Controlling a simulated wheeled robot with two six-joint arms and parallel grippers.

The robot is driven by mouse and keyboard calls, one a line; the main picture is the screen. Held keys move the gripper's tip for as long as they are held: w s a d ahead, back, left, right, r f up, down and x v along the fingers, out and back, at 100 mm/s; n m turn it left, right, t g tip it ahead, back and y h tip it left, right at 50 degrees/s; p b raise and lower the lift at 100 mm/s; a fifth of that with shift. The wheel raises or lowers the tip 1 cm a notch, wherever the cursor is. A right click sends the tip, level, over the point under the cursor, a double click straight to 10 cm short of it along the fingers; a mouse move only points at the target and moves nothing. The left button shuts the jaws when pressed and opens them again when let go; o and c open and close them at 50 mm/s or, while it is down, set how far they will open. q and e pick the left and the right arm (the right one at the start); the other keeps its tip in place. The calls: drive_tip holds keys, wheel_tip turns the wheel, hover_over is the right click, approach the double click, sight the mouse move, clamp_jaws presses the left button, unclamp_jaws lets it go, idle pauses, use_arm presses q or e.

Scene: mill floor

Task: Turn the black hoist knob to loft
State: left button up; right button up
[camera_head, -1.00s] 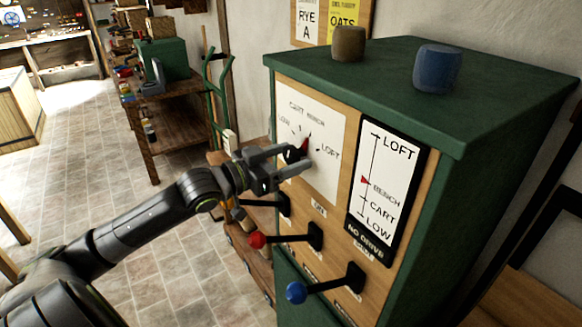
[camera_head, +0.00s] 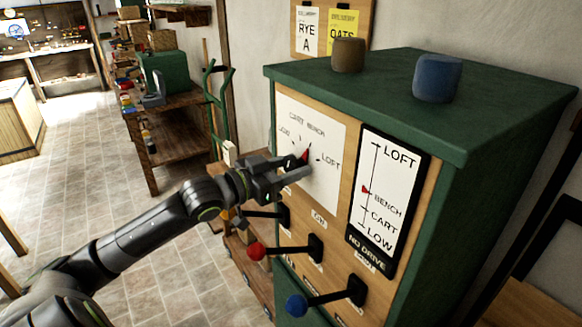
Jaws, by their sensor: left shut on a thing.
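The black hoist knob (camera_head: 294,162) sits on the white dial plate (camera_head: 327,190) on the front of a green cabinet. Its red pointer (camera_head: 305,155) points up and right, close to the BENCH mark. LOFT is printed at the dial's right. My left gripper (camera_head: 299,168) reaches in from the left and is shut on the knob, its fingers hiding most of it. The height gauge (camera_head: 408,166) to the right has its red marker near BENCH, below LOFT. My right gripper is not in view.
Levers with a red ball (camera_head: 256,251) and a blue ball (camera_head: 297,305) stick out below the dial, close under my left arm. A brown cylinder (camera_head: 348,55) and a blue one (camera_head: 438,78) stand on the cabinet top (camera_head: 400,90). Open floor lies left.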

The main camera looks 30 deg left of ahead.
use_arm(q)
drive_tip(key=shift+f, duration=0.1)
drive_tip(key=m+b, duration=0.3)
drive_tip(key=m, duration=0.1)
drive_tip(key=shift+f, duration=0.1)
drive_tip(key=shift+a+m+b, duration=0.1)
drive_tip(key=shift+m+b, duration=1.4)
drive_tip(key=shift+m, duration=0.3)
drive_tip(key=o, duration=1)
drive_tip(key=shift+r, duration=0.2)
drive_tip(key=shift+c, duration=0.2)
